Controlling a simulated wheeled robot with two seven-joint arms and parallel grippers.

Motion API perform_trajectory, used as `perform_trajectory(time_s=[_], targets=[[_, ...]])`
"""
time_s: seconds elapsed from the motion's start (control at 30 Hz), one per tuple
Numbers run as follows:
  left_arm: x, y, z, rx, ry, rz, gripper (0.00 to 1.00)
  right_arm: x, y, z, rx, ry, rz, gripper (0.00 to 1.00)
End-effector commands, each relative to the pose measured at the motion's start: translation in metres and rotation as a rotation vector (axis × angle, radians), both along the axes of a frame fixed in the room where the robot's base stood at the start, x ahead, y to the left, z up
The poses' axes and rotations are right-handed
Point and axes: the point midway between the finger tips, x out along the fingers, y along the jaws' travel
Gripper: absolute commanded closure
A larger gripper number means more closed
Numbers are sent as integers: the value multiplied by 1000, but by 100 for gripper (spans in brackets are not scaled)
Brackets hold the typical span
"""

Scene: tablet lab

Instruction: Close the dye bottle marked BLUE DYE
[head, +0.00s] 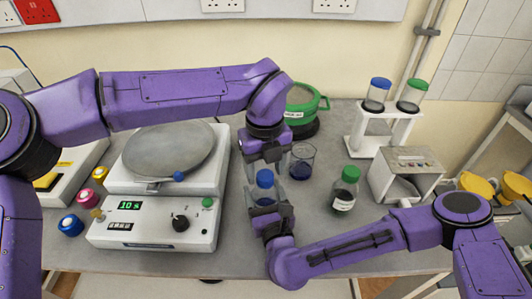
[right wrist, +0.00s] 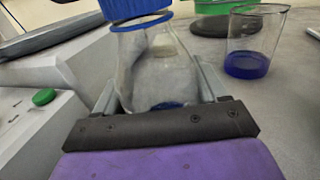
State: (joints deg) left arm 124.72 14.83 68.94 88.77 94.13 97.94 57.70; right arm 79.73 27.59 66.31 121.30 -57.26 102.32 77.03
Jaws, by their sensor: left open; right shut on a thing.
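A clear bottle (right wrist: 155,75) with a blue neck ring and a little blue at its base stands in my right gripper (right wrist: 165,100), which is shut on its body. A blue cap (head: 265,178) shows at its top in the head view; the right wrist view cuts off the upper part of this cap (right wrist: 130,8). I cannot tell whether the cap is seated. My left gripper (head: 267,162) is open, pointing down just above and behind the cap. No BLUE DYE marking is readable on this bottle.
A beaker with blue liquid (head: 302,162) and a green-capped dark bottle (head: 345,190) stand close on the right. A white rack (head: 385,130) holds blue- and green-capped bottles. A white plate device (head: 155,225) stands left, with small coloured pots beside it.

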Motion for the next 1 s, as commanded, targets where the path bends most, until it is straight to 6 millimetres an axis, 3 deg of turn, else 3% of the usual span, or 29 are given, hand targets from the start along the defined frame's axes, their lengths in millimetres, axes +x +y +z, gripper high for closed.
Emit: perform_trajectory(time_s=[0.13,0.4,0.43,0.6,0.83,1.0], targets=[[0,0,-11,0,1,-1,39,0,0,-2,-2,4,-1,100],[0,0,-12,-1,0,-1,39,0,0,-2,-2,4,-1,100],[0,0,-12,-1,0,-1,45,0,0,-2,-2,4,-1,100],[0,0,-12,-1,0,-1,96,0,0,-2,-2,4,-1,100],[0,0,-12,-1,0,-53,97,0,-1,-2,-1,4,-2,100],[0,-1,-12,-1,0,-443,97,0,-1,-2,-1,4,-2,100]])
